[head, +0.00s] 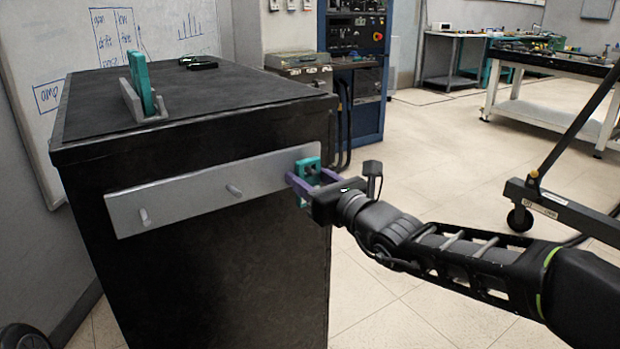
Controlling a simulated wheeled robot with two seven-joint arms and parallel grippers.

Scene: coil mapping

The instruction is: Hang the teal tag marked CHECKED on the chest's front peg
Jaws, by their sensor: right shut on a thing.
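The dark chest (200,270) has a silver plate (185,195) across its front, with a left peg (144,216) and a middle peg (233,190) bare. My right gripper (311,182), with purple fingers, is shut on a teal tag (307,164) at the plate's right end. The gripper covers part of the tag; its marking is not readable. I cannot tell whether a peg is behind the tag or passes through it. My left gripper is not in view.
On the chest top stands a grey holder (131,101) with teal tags (141,82) upright in it. A small black object (198,62) lies behind it. A wheeled black frame (550,200) stands at right. The floor between is clear.

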